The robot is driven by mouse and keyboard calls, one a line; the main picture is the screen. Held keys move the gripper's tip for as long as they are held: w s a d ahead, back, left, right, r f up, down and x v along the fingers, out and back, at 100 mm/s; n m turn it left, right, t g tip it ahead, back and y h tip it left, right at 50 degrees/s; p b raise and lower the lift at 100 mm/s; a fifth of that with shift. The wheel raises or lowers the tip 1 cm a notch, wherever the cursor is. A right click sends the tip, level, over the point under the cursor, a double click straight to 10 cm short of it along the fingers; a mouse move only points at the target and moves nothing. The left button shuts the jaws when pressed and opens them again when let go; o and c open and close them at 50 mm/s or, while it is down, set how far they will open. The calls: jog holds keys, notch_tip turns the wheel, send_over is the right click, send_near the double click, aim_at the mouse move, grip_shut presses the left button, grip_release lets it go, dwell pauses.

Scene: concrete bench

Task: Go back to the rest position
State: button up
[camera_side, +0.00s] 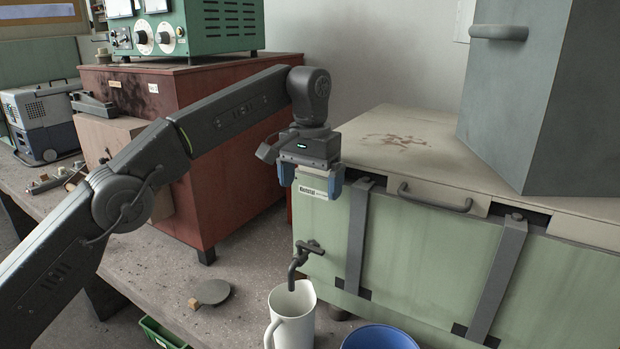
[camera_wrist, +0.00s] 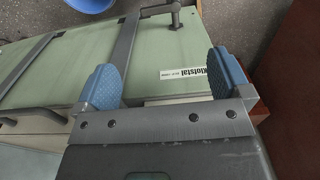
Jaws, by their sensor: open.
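My gripper (camera_side: 309,183) hangs from my arm with its fingers pointing down, in front of the top edge of a green tank (camera_side: 420,240). It is open and nothing is between its blue fingers. In the wrist view, the two blue fingertips of my gripper (camera_wrist: 166,82) stand wide apart over the tank's green front (camera_wrist: 70,75) and its white label (camera_wrist: 185,74). I cannot tell whether a finger touches the tank.
A tap (camera_side: 303,258) sticks out of the tank above a white jug (camera_side: 292,312). A blue bowl (camera_side: 380,338) stands to the right. A red-brown cabinet (camera_side: 225,130) is behind my arm. A grey box (camera_side: 550,90) stands on the tank. A dark disc (camera_side: 213,292) lies on the bench.

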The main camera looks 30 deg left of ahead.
jog(key=shift+r, duration=0.3)
dwell(0.4)
jog(key=s+a+r+t, duration=0.2)
jog(key=s+a+r, duration=0.2)
jog(key=s, duration=0.4)
jog(key=s+a+r+t, duration=0.1)
jog(key=s+a+r, duration=0.35)
jog(key=s, duration=0.25)
jog(key=s+a+f+t, duration=0.1)
jog(key=s+a+f, duration=0.1)
jog(key=s+f, duration=0.4)
jog(key=s+a+f+t, duration=0.1)
jog(key=s+a+f, duration=0.1)
jog(key=s+f, duration=0.5)
jog(key=s, duration=0.6)
jog(key=shift+a+t, duration=0.3)
jog(key=shift+a, duration=0.1)
